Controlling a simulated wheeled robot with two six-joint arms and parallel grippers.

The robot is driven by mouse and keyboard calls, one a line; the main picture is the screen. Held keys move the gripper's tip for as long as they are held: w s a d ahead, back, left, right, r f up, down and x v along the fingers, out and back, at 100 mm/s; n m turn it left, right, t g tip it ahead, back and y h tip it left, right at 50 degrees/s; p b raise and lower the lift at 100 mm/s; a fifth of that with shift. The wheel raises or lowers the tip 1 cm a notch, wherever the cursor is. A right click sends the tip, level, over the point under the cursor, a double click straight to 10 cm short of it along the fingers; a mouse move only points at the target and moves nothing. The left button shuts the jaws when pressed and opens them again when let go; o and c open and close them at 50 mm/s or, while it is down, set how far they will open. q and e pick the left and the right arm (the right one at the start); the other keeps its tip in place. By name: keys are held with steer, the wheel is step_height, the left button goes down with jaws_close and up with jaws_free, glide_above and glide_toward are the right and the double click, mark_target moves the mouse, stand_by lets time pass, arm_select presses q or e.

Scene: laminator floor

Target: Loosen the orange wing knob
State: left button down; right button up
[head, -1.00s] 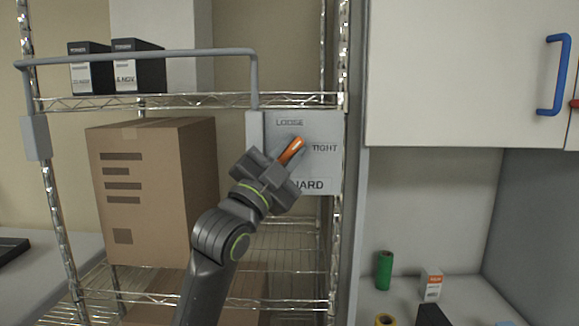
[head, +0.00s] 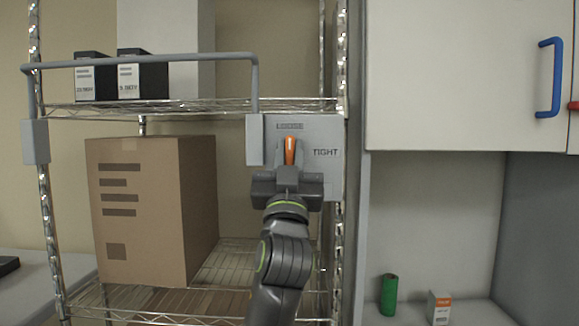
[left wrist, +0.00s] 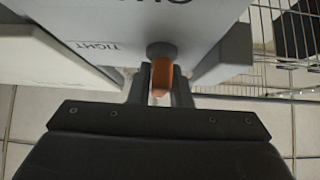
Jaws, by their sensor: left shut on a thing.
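The orange wing knob (head: 290,150) sits on a grey panel (head: 328,135) fixed to the shelf rack. It points up toward the word LOOSE; the word TIGHT is to its right. My left gripper (head: 288,170) is shut on the knob from below and in front. In the left wrist view the orange knob (left wrist: 161,76) shows between the two fingers (left wrist: 160,95) of the gripper. The lower part of the panel is hidden behind the gripper. My right gripper is not in view.
A grey guard bar (head: 150,60) runs across the rack, left of the panel. A cardboard box (head: 135,210) stands on the shelf behind it. A white cabinet (head: 460,75) with a blue handle (head: 549,78) is at the right. A green roll (head: 388,295) stands on the counter.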

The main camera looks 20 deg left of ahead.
arm_select(q)
steer(key=shift+f+n+y, duration=0.15)
steer(key=shift+n+y, duration=0.45)
steer(key=c, duration=1.4)
jaws_free()
steer(key=shift+w, duration=0.1)
steer(key=shift+b, duration=0.3)
steer(key=b+v, duration=1.1)
steer(key=v, duration=0.6)
steer(key=shift+s, duration=0.3)
steer(key=shift+d, duration=0.15)
